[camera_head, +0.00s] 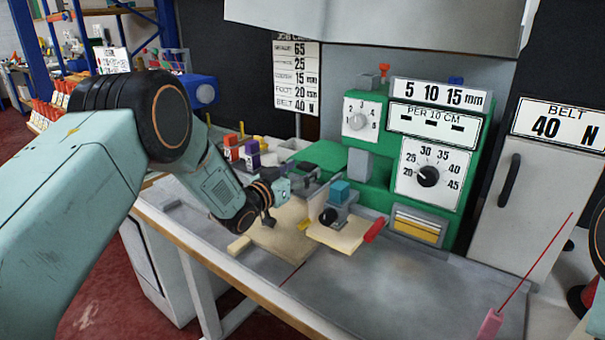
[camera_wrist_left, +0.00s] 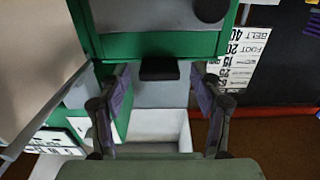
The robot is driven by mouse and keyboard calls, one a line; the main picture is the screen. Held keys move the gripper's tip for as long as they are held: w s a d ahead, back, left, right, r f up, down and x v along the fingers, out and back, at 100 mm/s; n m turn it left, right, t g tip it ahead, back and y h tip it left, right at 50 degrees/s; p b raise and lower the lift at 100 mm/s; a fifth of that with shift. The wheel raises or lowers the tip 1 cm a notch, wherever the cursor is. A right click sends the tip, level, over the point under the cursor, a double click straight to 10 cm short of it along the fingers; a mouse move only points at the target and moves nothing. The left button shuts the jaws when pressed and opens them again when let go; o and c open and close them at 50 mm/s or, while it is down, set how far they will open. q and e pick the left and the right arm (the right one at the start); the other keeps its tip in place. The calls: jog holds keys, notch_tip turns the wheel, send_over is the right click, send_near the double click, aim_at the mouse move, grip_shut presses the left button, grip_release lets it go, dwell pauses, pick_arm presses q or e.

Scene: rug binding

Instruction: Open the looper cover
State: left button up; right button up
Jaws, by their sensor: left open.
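The green sewing machine (camera_head: 460,130) stands at the back of the table, with dials and number plates on its front. My left arm reaches in from the left, and its gripper (camera_head: 287,186) is by the machine's left end, partly hidden by the wrist. In the left wrist view the gripper (camera_wrist_left: 160,112) is open, its two purple-padded fingers apart. A black tab (camera_wrist_left: 158,69) on the lower edge of a green-framed part (camera_wrist_left: 120,45) shows beyond and between the fingertips. I cannot tell for sure that this part is the looper cover, or whether anything touches it. My right gripper does not show.
A wooden block (camera_head: 350,232) with a red end lies on the grey table (camera_head: 400,290). Spools (camera_head: 232,148) stand behind my left wrist. A pink piece (camera_head: 490,323) with a thin red rod is at the front right. The table's front middle is clear.

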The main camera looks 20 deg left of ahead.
pick_arm(q)
jog(key=shift+w+d+r, duration=0.1)
jog(key=shift+w+r, duration=0.1)
jog(key=shift+w+d+f, duration=0.1)
jog(key=shift+w, duration=0.05)
jog(key=c, duration=0.4)
grip_shut()
